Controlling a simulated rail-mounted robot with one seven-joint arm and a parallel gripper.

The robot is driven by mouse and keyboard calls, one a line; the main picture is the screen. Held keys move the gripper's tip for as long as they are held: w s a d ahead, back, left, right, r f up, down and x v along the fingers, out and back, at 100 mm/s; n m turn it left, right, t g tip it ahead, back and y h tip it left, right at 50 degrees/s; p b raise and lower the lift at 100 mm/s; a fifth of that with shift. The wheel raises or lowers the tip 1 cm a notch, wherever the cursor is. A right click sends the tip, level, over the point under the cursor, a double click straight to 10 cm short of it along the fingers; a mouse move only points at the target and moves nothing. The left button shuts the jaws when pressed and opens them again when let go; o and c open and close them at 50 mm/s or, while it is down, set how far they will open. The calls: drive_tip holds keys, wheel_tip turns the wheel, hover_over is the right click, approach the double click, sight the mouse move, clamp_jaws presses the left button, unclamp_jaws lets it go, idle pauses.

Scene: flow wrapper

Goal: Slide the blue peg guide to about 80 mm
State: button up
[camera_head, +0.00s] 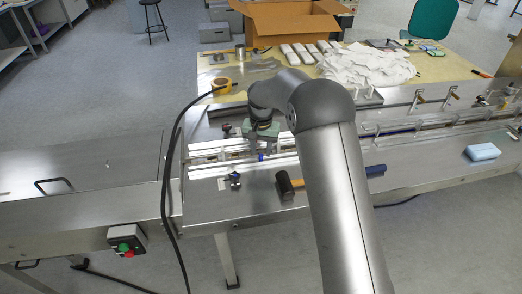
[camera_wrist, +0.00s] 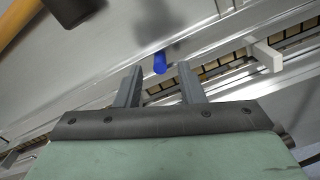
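The blue peg guide (camera_wrist: 160,62) shows in the wrist view as a small upright blue peg beside a rail with a yellow, black-marked scale (camera_wrist: 165,88). My gripper (camera_wrist: 157,72) is open, with its two grey fingers apart. The peg appears just beyond and between the fingertips, with a gap on both sides. In the head view, the blue peg (camera_head: 261,157) shows just below my gripper (camera_head: 262,150), over the pale rails (camera_head: 215,157). The scale's numbers cannot be read. My arm hides part of the rails to the right.
A black-headed hammer (camera_head: 285,186) lies in front of the rails; its head also shows in the wrist view (camera_wrist: 72,8). A black cable (camera_head: 171,150) hangs at the left. A blue block (camera_head: 482,152) lies far right.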

drive_tip(key=shift+f, duration=0.8)
clamp_jaws()
drive_tip(key=shift+s+d+f+b, duration=0.15)
drive_tip(key=shift+s+b, duration=0.15)
drive_tip(key=shift+b, duration=0.3)
unclamp_jaws()
drive_tip(key=shift+r, duration=0.2)
wheel_tip(320, 180, up, 17)
drive_tip(key=b, duration=0.1)
drive_tip(key=shift+r, duration=0.2)
